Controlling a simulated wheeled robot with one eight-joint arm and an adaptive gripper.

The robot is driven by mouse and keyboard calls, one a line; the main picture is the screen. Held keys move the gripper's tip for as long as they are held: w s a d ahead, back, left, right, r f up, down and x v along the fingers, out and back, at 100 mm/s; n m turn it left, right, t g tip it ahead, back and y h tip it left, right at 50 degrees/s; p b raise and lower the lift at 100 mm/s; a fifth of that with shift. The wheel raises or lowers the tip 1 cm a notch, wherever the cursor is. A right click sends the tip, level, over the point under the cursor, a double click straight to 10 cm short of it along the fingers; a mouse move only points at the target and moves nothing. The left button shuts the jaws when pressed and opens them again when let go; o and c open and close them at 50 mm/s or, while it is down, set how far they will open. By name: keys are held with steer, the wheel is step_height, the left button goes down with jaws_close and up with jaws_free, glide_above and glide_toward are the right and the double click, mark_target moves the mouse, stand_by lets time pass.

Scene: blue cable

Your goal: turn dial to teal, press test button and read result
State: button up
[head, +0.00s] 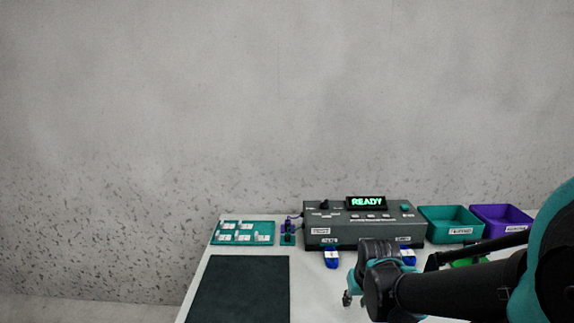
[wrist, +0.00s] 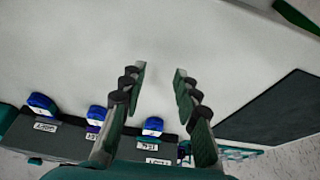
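The dark grey tester box (head: 365,232) stands at the back of the table. My gripper (head: 347,298) is in front of the box, over the table. In the wrist view my gripper (wrist: 159,75) is open, with nothing between its fingers; the box (wrist: 65,142) shows at lower left.
A teal bin (head: 450,222) and a purple bin (head: 502,220) stand right of the box. A dark mat (head: 240,288) covers the front left. My arm hides the table's right side.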

steer(key=shift+s+f, duration=0.25)
steer(key=shift+s, duration=0.1)
steer(key=shift+c, duration=0.5)
jaws_close()
stand_by(0.7)
